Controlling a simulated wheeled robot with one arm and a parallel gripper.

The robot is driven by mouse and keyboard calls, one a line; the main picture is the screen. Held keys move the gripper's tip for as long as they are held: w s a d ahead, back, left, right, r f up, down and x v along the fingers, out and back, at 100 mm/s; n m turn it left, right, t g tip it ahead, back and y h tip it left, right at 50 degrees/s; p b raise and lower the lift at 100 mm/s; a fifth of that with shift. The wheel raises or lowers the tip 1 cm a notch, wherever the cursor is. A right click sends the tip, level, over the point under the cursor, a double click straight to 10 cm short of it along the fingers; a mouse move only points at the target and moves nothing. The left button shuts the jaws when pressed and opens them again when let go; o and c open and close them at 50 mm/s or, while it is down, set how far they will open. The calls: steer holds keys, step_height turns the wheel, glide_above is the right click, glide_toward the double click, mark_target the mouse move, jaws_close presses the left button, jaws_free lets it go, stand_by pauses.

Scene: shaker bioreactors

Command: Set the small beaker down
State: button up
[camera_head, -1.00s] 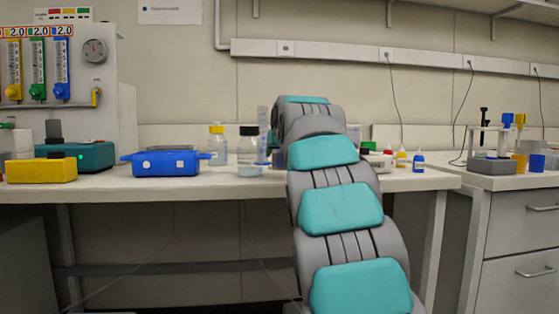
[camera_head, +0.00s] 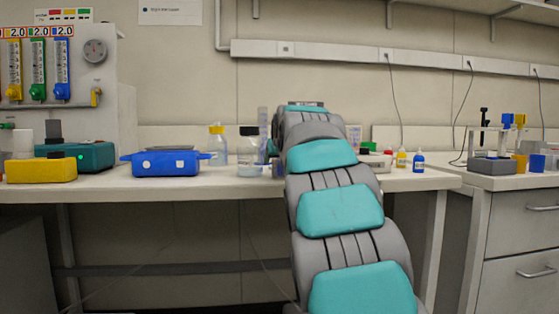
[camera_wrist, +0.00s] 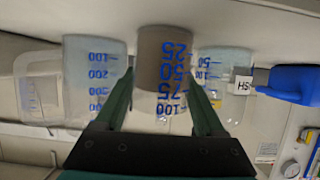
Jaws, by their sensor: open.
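The small beaker (camera_wrist: 164,62), with blue marks from 25 to 100, is upright in the upside-down wrist view, its base against the pale bench top. My gripper (camera_wrist: 161,76) is open, with one dark green finger on each side of the beaker. The beaker's lower part looks grey-brown and its upper part clear. I cannot tell whether a finger still touches it. In the head view my arm hides the beaker and the gripper's fingers.
A larger marked beaker (camera_wrist: 95,78) stands close on the left in the wrist view; a labelled bottle (camera_wrist: 241,84) and a blue device (camera_wrist: 296,84) are on the right. In the head view, a black-capped bottle (camera_head: 249,153) and a cylinder (camera_head: 262,121) stand left of my arm.

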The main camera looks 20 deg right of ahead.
steer(key=shift+r, duration=0.2)
steer(key=v, duration=1.2)
steer(key=s+a+f+g+y, duration=0.1)
steer(key=s+a+f+g, duration=0.15)
steer(key=s+f, duration=0.45)
steer(key=s+a+f+n+g+y, duration=0.15)
steer(key=a+f, duration=0.25)
steer(key=f, duration=0.7)
steer(key=s+a+f+m+g, duration=0.1)
steer(key=s+a+f+g, duration=0.3)
steer(key=f, duration=0.5)
steer(key=s+a+f+n+g, duration=0.1)
steer(key=s+a+f+g, duration=0.1)
steer(key=s+f, duration=0.5)
steer(key=s+a+f+g, duration=0.2)
steer(key=s+f, duration=0.4)
steer(key=s, duration=0.6)
steer(key=s+a+f+n+g+y, duration=0.1)
steer(key=s+a+f+g, duration=0.1)
steer(key=s+f, duration=0.5)
steer(key=s, duration=0.3)
steer(key=shift+a+f+n+g, duration=0.15)
steer(key=shift+f+n+g, duration=0.15)
steer(key=shift+n, duration=0.05)
